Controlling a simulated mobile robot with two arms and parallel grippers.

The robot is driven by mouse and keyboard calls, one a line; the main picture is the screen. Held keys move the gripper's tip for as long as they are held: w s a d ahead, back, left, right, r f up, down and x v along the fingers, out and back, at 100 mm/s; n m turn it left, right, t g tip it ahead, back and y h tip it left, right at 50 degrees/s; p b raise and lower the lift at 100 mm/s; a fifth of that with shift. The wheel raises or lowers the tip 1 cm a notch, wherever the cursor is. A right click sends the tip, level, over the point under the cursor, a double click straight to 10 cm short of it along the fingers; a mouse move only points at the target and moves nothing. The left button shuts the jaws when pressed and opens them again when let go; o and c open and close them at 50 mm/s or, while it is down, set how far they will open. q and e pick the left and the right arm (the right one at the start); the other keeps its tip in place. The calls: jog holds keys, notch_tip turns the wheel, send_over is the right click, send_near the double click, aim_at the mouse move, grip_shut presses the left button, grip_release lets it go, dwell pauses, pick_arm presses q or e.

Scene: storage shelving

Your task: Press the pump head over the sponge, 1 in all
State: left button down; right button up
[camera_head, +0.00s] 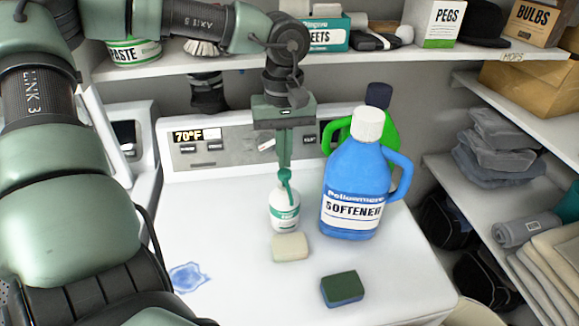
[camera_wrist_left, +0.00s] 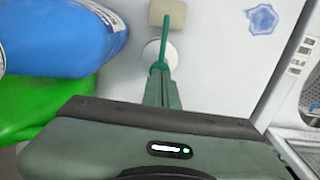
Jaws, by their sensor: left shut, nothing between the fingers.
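A white pump bottle (camera_head: 283,212) with a teal label stands upright on the white machine top. Its teal pump head (camera_head: 286,177) also shows in the left wrist view (camera_wrist_left: 165,40), with the spout pointing toward a cream sponge (camera_head: 290,247). The cream sponge lies just in front of the bottle and shows in the wrist view (camera_wrist_left: 167,12). A green and blue sponge (camera_head: 342,289) lies nearer the front. My left gripper (camera_head: 284,164) points down, shut and empty, directly above the pump head; I cannot tell whether it touches. My right gripper is not in view.
A blue softener jug (camera_head: 355,185) stands close right of the pump bottle, with a green jug (camera_head: 384,124) behind. A loaded shelf (camera_head: 395,62) crosses behind my left wrist. A blue puddle (camera_head: 188,277) lies at left; the front of the top is mostly clear.

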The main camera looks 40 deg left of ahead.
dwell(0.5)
pick_arm(q)
notch_tip(320, 180, up, 6)
jog(key=p, duration=0.3)
jog(key=shift+p, duration=0.35)
dwell(0.4)
